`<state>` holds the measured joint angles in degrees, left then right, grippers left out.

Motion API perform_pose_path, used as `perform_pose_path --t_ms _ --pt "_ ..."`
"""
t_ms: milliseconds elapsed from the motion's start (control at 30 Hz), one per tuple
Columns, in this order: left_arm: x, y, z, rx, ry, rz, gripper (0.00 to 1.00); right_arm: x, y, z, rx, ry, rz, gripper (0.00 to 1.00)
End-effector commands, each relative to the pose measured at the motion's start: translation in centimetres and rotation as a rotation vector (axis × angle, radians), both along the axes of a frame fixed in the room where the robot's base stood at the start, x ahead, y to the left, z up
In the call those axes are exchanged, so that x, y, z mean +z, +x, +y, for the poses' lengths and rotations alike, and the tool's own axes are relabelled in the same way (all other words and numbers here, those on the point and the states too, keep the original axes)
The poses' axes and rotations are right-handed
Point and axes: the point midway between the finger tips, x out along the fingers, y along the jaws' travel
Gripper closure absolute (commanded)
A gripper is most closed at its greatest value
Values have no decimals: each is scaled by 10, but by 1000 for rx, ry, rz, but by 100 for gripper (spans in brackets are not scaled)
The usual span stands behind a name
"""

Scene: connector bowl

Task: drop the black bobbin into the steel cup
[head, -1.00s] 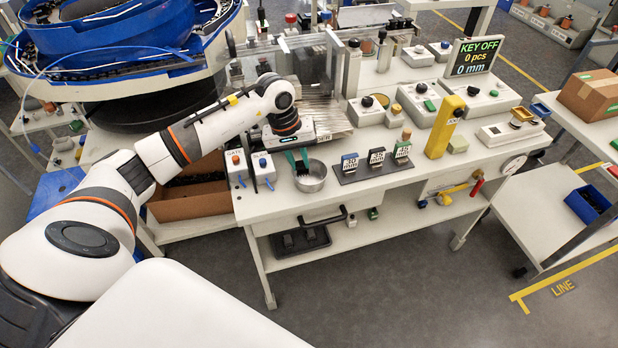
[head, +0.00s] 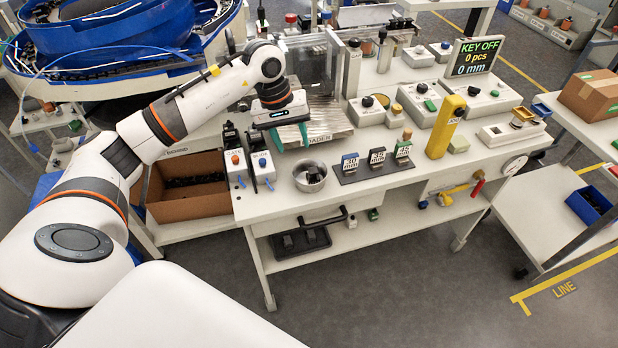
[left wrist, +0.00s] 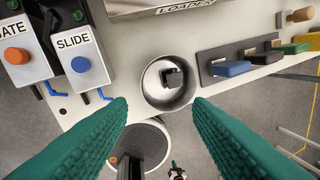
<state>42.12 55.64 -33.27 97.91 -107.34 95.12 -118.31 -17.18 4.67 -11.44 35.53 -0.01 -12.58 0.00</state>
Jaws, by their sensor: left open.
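The steel cup (head: 299,183) stands near the front edge of the white workbench. A small black piece, which looks like the black bobbin (head: 312,176), lies inside it. In the left wrist view the bobbin (left wrist: 172,77) rests on the floor of the cup (left wrist: 150,97), inside the walls and touching no finger. My left gripper (head: 291,138) is above and behind the cup in the head view. Its green fingers are spread wide with nothing between them, as the left wrist view (left wrist: 160,100) also shows. My right gripper is not in view.
Two switch boxes, GATE (head: 236,166) and SLIDE (head: 262,170), stand left of the cup. A black holder (head: 372,171) with several coloured tags stands to its right. A yellow post (head: 444,128) is farther right. A cardboard box (head: 187,205) is beside the bench.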

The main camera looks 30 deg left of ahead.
Motion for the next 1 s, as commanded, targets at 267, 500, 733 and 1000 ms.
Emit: perform_pose_path --t_ms 267,500,733,1000 --pt "45 -5 9 0 0 -2 54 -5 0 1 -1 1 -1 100" --pt "53 -7 10 0 -1 0 54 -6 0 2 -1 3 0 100" --pt "53 -7 10 0 -1 1 54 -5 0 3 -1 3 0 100" --pt "42 -4 -26 11 -123 -21 54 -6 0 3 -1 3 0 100"
